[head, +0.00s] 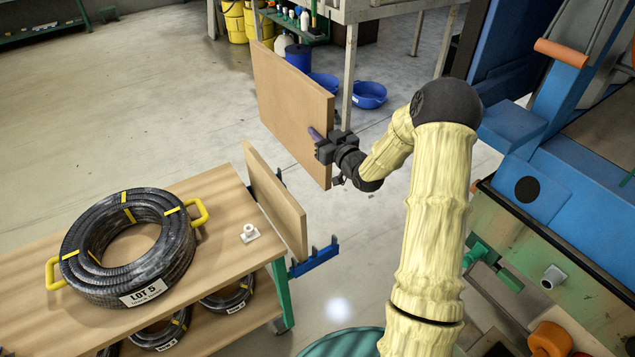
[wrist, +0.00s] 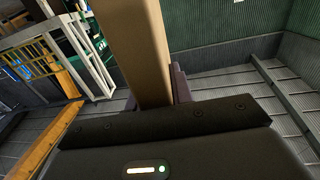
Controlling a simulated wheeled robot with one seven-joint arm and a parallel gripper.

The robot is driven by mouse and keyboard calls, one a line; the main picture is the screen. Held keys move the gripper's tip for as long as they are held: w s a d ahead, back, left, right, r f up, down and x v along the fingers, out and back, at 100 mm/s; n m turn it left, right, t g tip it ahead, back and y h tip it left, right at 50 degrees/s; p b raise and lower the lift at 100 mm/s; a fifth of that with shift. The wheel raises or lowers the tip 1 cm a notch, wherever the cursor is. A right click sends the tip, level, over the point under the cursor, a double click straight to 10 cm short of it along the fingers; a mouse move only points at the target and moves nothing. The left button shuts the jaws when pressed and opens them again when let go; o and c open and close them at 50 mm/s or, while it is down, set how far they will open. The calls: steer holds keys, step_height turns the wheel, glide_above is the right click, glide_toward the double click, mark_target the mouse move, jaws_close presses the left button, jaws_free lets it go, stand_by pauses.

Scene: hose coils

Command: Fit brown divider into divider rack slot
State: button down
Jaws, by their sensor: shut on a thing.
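The brown divider (head: 290,108) is a flat tan panel held upright in the air in the head view. My gripper (head: 318,138) is shut on its right edge region. In the wrist view the brown divider (wrist: 140,50) stands edge-on between the purple-grey fingers of my gripper (wrist: 150,88). The divider rack (head: 314,260) is a blue bar with upright prongs at the right end of the wooden table. A second tan panel (head: 275,198) stands upright at that table end, by the rack. The held divider is above and beyond the rack, apart from it. The slots are too small to make out clearly.
The wooden table (head: 225,205) carries a black hose coil (head: 125,250) labelled LOT 5 and a small white fitting (head: 250,233). More coils lie on its lower shelf. Blue basins (head: 369,95) and a metal-legged bench stand behind. Blue-green machinery (head: 545,190) stands at right.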

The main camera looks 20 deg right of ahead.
steer(key=shift+w+r, duration=0.15)
steer(key=shift+w, duration=0.1)
step_height(320, 180, down, 22)
steer(key=b, duration=2.2)
steer(key=shift+b, duration=0.3)
step_height(320, 180, down, 6)
steer(key=b, duration=0.5)
steer(key=shift+s+a+b, duration=0.1)
steer(key=shift+b, duration=0.3)
